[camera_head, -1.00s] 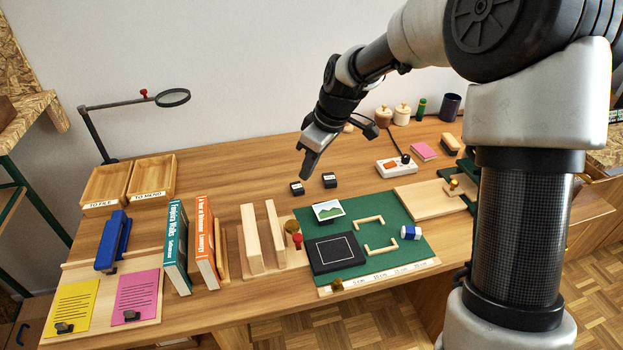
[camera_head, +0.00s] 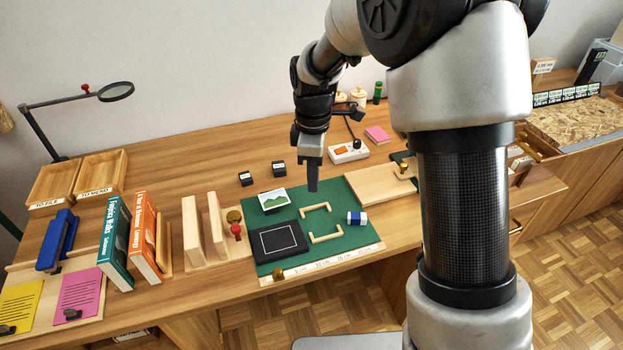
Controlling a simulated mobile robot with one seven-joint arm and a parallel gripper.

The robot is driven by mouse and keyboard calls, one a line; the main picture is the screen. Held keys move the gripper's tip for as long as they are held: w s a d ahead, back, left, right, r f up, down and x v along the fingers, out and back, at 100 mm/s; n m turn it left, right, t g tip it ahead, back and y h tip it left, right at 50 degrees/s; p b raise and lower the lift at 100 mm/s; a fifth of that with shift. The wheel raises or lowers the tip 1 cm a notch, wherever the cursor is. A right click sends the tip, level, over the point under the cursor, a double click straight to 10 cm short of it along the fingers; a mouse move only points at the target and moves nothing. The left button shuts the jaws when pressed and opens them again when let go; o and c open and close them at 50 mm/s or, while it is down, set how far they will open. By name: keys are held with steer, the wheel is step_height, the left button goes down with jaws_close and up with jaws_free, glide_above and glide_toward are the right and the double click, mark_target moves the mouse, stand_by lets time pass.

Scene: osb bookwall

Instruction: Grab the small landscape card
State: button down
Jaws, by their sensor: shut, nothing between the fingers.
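The small landscape card (camera_head: 273,200), white with green hills, sits tilted up at the back left of the green mat (camera_head: 345,240), just behind a black pad with a white outline (camera_head: 278,241). My gripper (camera_head: 313,188) points down near the back edge of the mat, to the right of the card in the picture and apart from it. Its fingers are shut and hold nothing. How high it is above the mat is hard to tell.
Two wooden corner pieces (camera_head: 326,234) and a blue-white roll (camera_head: 356,218) lie on the mat. Two small black blocks (camera_head: 279,168) stand behind it. Wooden uprights (camera_head: 217,226) and books (camera_head: 147,236) stand left. A white power strip (camera_head: 348,152) lies behind right.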

mark_target(288, 202)
step_height(288, 202, down, 8)
steer(key=shift+r+b, duration=0.1)
steer(key=shift+b, duration=0.8)
steer(key=a, duration=0.2)
steer(key=shift+w+a+r, duration=0.2)
steer(key=shift+a+r, duration=0.05)
steer(key=shift+a, duration=0.15)
steer(key=shift+w+a+r, duration=0.1)
steer(key=shift+w+a, duration=0.05)
steer(key=shift+a, duration=0.45)
steer(key=shift+a, duration=0.1)
steer(key=shift+w+a+p, duration=0.15)
steer(key=shift+a+p, duration=0.15)
steer(key=shift+a, duration=0.75)
